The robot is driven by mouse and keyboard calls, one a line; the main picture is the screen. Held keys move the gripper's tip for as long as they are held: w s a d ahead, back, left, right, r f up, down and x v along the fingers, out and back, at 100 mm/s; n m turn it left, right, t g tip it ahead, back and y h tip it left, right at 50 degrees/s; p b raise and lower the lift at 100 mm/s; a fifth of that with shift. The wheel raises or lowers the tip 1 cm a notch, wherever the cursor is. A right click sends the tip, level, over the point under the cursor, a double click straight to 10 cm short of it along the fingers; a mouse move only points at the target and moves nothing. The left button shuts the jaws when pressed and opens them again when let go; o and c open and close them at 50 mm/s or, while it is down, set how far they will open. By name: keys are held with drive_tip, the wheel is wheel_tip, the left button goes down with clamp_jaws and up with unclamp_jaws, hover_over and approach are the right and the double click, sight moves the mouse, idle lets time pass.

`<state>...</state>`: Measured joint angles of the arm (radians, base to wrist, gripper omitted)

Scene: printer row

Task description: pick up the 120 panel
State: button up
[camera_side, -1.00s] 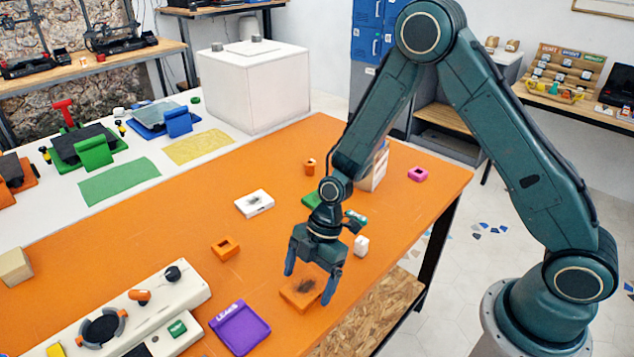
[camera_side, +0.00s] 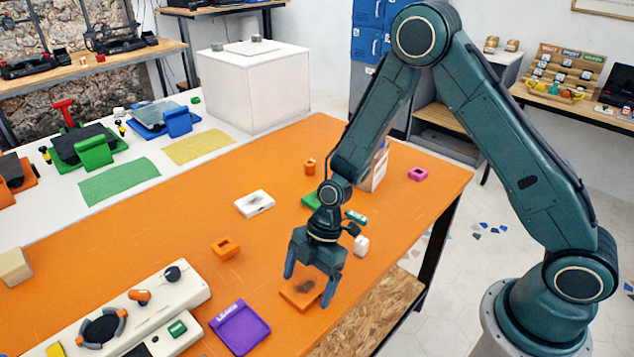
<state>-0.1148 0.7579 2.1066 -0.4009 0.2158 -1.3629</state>
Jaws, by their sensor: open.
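My gripper (camera_side: 308,287) is open and points down over a flat orange panel (camera_side: 297,298) with a dark smudge, near the table's front edge. The fingers appear on either side of this panel in the picture and partly cover it. I cannot tell how high they are above it. No "120" is readable on any piece. A white panel (camera_side: 255,203) with a dark mark lies further back to the left. A purple panel (camera_side: 240,328) with unclear raised lettering lies at the front. A green piece (camera_side: 311,201) is partly hidden behind my arm.
An orange square ring (camera_side: 226,248) lies left of my gripper, and a small white block (camera_side: 361,246) lies to its right. A cream control panel (camera_side: 140,310) fills the front left. The middle left of the orange table (camera_side: 150,240) is clear.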

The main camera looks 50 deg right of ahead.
sight(308, 284)
drive_tip(key=shift+f, duration=0.1)
drive_tip(key=c, duration=1.2)
wheel_tip(308, 284, up, 20)
drive_tip(key=shift+r, duration=0.2)
idle(0.5)
